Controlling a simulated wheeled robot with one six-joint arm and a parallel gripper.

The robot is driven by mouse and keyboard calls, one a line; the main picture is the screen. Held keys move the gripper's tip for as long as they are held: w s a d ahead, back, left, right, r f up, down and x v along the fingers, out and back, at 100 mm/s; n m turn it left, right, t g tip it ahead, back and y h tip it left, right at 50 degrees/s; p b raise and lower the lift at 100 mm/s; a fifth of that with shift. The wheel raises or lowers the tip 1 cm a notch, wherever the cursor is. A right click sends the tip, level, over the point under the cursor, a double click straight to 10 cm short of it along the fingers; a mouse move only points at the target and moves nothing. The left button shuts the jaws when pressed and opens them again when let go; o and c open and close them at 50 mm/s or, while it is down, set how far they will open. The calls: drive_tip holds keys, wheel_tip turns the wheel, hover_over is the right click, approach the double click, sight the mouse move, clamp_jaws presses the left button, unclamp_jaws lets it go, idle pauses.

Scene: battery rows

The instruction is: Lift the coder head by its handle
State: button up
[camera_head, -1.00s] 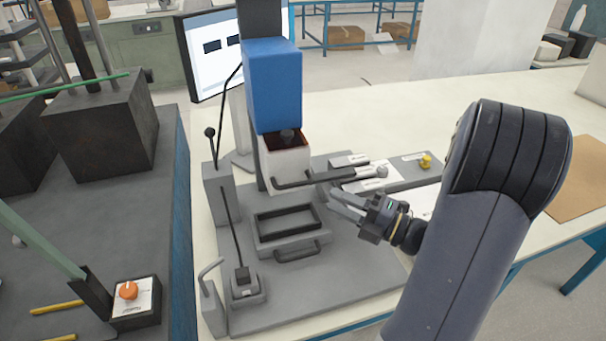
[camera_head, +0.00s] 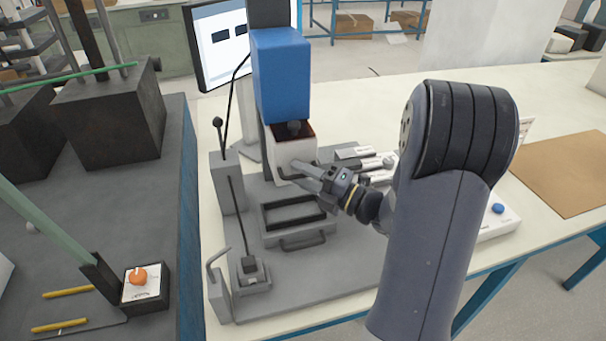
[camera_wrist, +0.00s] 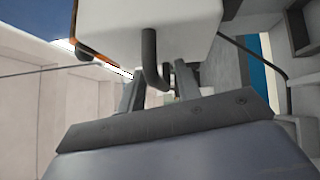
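The coder head is a white block (camera_head: 292,148) hanging under the blue housing (camera_head: 281,78) of the upright press. Its underside fills the top of the wrist view (camera_wrist: 150,22). Its dark bent handle (camera_wrist: 152,62) hangs between my two fingers in the wrist view. My gripper (camera_head: 298,172) is in front of the head at handle height, and its fingers partly hide the handle in the head view. The fingers stand apart (camera_wrist: 157,88), with a gap showing beside the handle; I see no grip on it.
Below is a grey fixture with a rectangular frame (camera_head: 312,211) and front handle (camera_head: 302,242). Levers (camera_head: 232,180) stand at its left. Labelled parts (camera_head: 370,162) lie behind my wrist. A box with a blue button (camera_head: 498,209) and a brown sheet (camera_head: 560,170) are on the right.

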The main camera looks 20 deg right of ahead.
sight(282, 152)
drive_tip(key=shift+c, duration=0.2)
clamp_jaws()
idle(0.3)
wheel_tip(282, 152, up, 4)
drive_tip(key=p, duration=0.4)
drive_tip(key=shift+r, duration=0.1)
drive_tip(key=shift+o, duration=0.2)
unclamp_jaws()
